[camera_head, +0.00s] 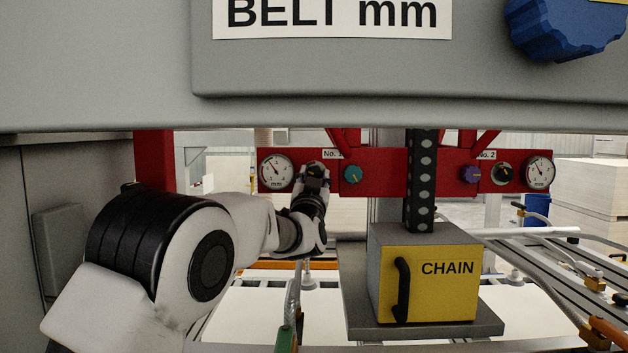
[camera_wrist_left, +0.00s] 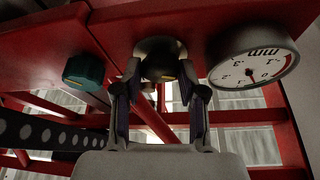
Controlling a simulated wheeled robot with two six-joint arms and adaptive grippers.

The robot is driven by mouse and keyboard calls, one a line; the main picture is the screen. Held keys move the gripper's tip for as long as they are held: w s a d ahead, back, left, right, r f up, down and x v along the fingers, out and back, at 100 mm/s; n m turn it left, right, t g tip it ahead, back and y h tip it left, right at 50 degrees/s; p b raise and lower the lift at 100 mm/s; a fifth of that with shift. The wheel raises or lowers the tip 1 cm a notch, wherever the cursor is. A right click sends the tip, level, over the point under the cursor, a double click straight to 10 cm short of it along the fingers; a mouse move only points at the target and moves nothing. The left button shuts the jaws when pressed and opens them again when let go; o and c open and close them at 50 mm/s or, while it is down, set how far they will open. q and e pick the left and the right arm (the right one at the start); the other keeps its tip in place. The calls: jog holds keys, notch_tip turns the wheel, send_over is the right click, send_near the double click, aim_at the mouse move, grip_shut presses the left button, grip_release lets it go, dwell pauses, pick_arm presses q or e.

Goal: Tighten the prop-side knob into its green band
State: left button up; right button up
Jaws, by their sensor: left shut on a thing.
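My left gripper (camera_head: 314,176) reaches up to the red No. 1 panel and is shut on a dark round knob (camera_head: 315,166). The left wrist view shows both fingers (camera_wrist_left: 161,78) on either side of this dark knob (camera_wrist_left: 158,58), which has a small yellow mark. A round white gauge (camera_head: 276,171) sits beside it, left in the head view. This gauge (camera_wrist_left: 252,62) shows large and upside down in the left wrist view. A teal knob (camera_head: 352,174) is on the other side. My right gripper is out of view.
A yellow and grey CHAIN box (camera_head: 424,275) stands right of my arm under a dark perforated strip (camera_head: 420,180). The No. 2 panel has a purple knob (camera_head: 471,174), a dark knob (camera_head: 503,173) and a gauge (camera_head: 540,171). A large grey panel overhangs above.

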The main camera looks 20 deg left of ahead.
pick_arm(q)
jog(key=m+h, duration=0.1)
jog(key=m, duration=0.1)
jog(key=m+h, duration=0.1)
jog(key=m, duration=0.2)
jog(key=shift+a+r+m+h+b, duration=0.1)
jog(key=shift+m+h+b, duration=0.2)
jog(key=shift+b, duration=0.05)
jog(key=o, duration=0.9)
jog(key=shift+c, duration=0.2)
jog(key=v, duration=0.7)
jog(key=shift+s, duration=0.25)
jog(key=shift+w, duration=0.1)
